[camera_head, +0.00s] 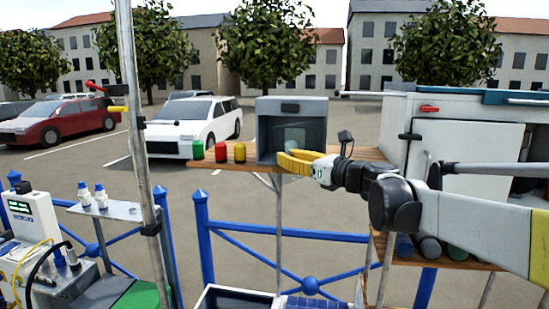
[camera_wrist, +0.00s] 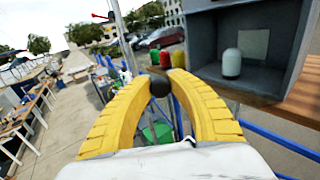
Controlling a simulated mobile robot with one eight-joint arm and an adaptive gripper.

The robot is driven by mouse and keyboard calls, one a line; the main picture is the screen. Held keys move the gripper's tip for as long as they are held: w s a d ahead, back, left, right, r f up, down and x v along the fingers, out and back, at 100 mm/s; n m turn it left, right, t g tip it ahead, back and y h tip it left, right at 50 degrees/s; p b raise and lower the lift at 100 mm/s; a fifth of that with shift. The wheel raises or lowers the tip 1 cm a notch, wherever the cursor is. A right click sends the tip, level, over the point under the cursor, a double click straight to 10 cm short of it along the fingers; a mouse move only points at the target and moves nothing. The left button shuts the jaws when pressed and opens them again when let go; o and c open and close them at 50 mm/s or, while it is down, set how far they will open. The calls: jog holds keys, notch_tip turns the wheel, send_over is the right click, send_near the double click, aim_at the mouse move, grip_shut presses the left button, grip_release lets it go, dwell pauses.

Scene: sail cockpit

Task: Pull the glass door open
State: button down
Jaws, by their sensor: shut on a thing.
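A grey box-shaped cabinet (camera_head: 291,105) with an open-looking front stands on a wooden shelf; it also shows at the upper right of the wrist view (camera_wrist: 285,85). I cannot clearly make out the glass door pane or its edges, so its angle is unclear. The knob's link to the glass is not visible. A pale rounded container (camera_wrist: 231,66) stands inside the cabinet.
Green (camera_head: 197,150), red (camera_head: 221,152) and yellow (camera_head: 240,152) containers stand on the wooden shelf (camera_head: 222,163) left of the cabinet. A metal pole (camera_head: 137,130) rises at left. Blue railings (camera_head: 285,234) run below. A white cabinet (camera_head: 468,140) stands at right, behind my arm.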

jog(key=s+d+n+g+y, duration=0.3)
jog(key=d+n+g+y, duration=0.1)
jog(key=d+g, duration=0.3)
jog(key=shift+s+d+n+g+y, duration=0.35)
jog(key=shift+d+n, duration=0.55)
jog(key=shift+d, duration=0.35)
jog(key=c, duration=1.2)
grip_release()
jog(key=shift+b, duration=0.3)
jog(key=v, duration=1.2)
jog(key=shift+r, duration=0.1)
